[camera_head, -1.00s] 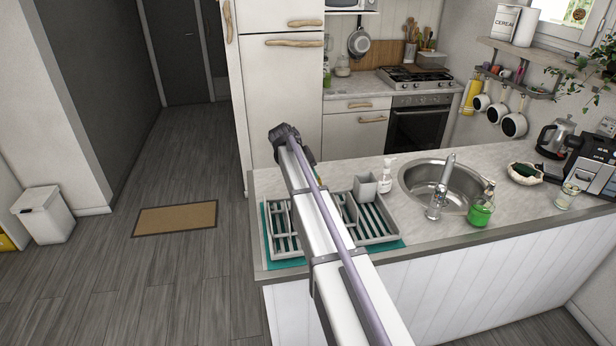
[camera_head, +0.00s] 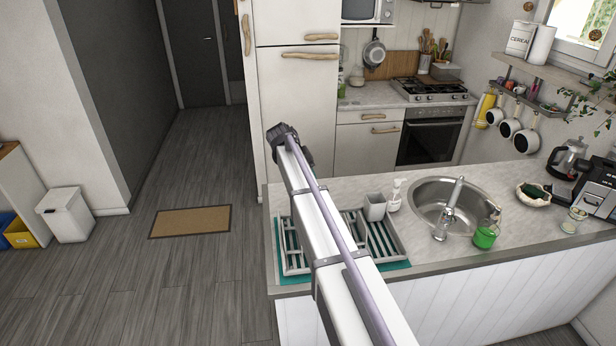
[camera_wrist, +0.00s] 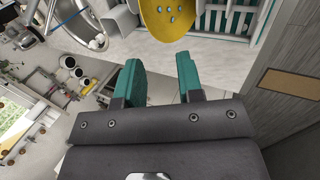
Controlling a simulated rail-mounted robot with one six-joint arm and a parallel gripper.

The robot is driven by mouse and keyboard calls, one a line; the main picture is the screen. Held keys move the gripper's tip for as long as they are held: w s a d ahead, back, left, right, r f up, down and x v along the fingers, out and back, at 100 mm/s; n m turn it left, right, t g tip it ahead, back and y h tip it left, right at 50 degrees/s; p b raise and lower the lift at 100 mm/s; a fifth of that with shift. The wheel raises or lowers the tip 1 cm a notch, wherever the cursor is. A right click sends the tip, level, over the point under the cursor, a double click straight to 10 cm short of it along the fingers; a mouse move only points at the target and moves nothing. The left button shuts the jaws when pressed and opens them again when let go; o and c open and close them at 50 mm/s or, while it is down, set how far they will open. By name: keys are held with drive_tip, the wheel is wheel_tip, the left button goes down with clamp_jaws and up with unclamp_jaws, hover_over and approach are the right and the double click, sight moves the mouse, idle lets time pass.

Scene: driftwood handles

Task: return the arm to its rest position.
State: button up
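My arm (camera_head: 325,225) reaches from the bottom of the head view up across the counter to a dark joint (camera_head: 283,134) near the fridge. My gripper is mostly hidden behind the arm there. In the wrist view my gripper (camera_wrist: 157,75) shows two teal fingers spread apart, with nothing between them.
Below the arm, a grey dish rack (camera_head: 385,238) sits on a teal mat (camera_head: 290,263) on the counter. A grey cup (camera_head: 374,207), a soap bottle (camera_head: 394,196), the sink (camera_head: 428,200) and a green bottle (camera_head: 485,236) stand to the right. Floor (camera_head: 190,275) at left is open.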

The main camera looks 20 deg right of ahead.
idle(0.4)
drive_tip(key=s+a+f+n+y+b, duration=0.1)
drive_tip(key=s+a+f+b, duration=0.4)
drive_tip(key=s, duration=0.5)
drive_tip(key=s+a+f+y+b, duration=0.2)
drive_tip(key=s+a+f+b, duration=0.3)
drive_tip(key=s+f+b, duration=0.4)
drive_tip(key=s+a+f+n+t+y+b, duration=0.1)
drive_tip(key=s+a+f+b, duration=0.5)
drive_tip(key=s, duration=0.7)
wheel_tip(320, 180, down, 3)
drive_tip(key=shift+r+n+y+b, duration=0.1)
drive_tip(key=shift+n+y+b, duration=0.2)
drive_tip(key=shift+y+b, duration=0.25)
drive_tip(key=shift+d, duration=0.1)
